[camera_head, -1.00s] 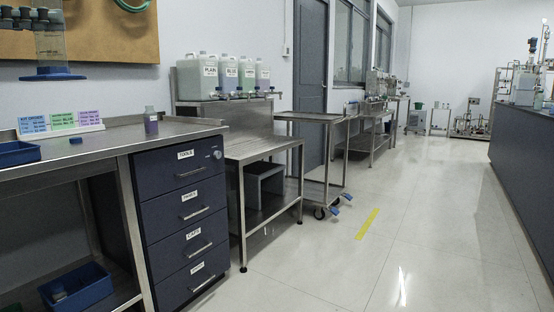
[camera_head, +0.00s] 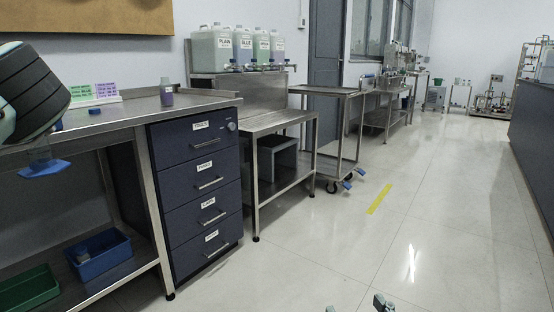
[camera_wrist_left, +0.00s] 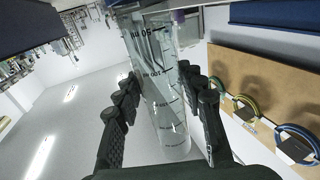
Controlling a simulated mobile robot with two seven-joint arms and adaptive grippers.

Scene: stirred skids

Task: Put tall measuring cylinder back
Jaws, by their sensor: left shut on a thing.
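The tall measuring cylinder is clear, with dark graduation marks and a blue foot. In the head view its foot and a short clear part (camera_head: 45,166) show at the left, below my dark left wrist, in front of the bench. In the left wrist view the cylinder (camera_wrist_left: 160,85) stretches between the black fingers of my left gripper (camera_wrist_left: 158,88), which is shut on it. The fingers are hidden in the head view. Two grey tips of my right gripper (camera_head: 356,306) show apart at the bottom edge, with nothing seen between them.
The steel bench (camera_head: 130,112) holds a small bottle (camera_head: 166,93) and coloured cards (camera_head: 95,93). Blue (camera_head: 100,254) and green bins (camera_head: 30,290) sit on its lower shelf. A pegboard (camera_wrist_left: 262,95) with coiled hoses shows in the wrist view. The floor at right is clear.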

